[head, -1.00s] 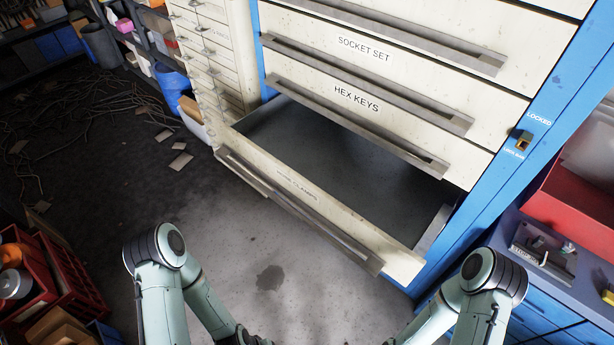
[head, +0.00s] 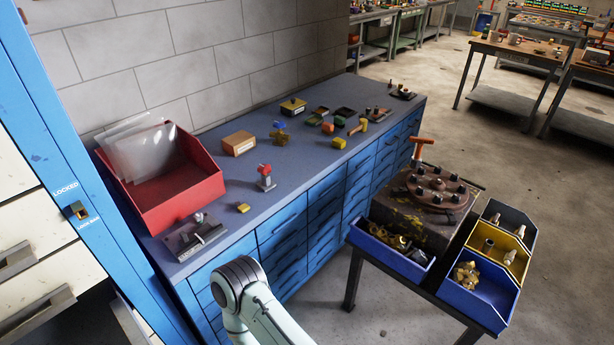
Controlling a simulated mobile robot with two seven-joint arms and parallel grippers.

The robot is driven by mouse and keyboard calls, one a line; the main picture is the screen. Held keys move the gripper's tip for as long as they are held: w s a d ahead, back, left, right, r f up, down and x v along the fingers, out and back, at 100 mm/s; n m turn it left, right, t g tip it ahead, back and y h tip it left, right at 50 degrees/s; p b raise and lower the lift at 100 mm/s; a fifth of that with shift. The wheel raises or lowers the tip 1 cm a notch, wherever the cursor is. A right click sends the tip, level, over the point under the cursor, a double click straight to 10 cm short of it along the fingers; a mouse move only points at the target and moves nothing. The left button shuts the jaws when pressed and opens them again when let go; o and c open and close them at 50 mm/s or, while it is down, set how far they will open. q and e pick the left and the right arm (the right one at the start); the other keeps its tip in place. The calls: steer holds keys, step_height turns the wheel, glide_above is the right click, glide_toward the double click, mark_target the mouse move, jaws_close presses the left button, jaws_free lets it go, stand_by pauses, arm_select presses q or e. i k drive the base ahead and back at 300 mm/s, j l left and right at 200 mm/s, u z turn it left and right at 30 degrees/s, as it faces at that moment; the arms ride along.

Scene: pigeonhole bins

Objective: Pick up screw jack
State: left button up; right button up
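A small upright piece with a red top and a grey stem and base, which looks like the screw jack (head: 265,178), stands on the blue bench top (head: 225,188) near its front edge. It is to the right of the red bin and just behind a small yellow block (head: 243,208). Nothing touches it that I can see. Neither gripper is in view. Only a link of one of my arms shows at the bottom, in front of the bench.
A red bin (head: 198,187) with clear sheets and a grey metal fixture (head: 195,237) stand left of it. A cardboard box (head: 238,143) and several small blocks lie behind. A cart with a round plate (head: 436,190) and parts bins (head: 478,302) stands right. Blue cabinet frame at left.

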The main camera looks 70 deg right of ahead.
mark_target(266, 184)
steer(key=z, duration=2)
steer(key=i+l, duration=0.3)
steer(key=i, duration=0.15)
steer(key=i+l+u, duration=0.6)
steer(key=i+l, duration=0.2)
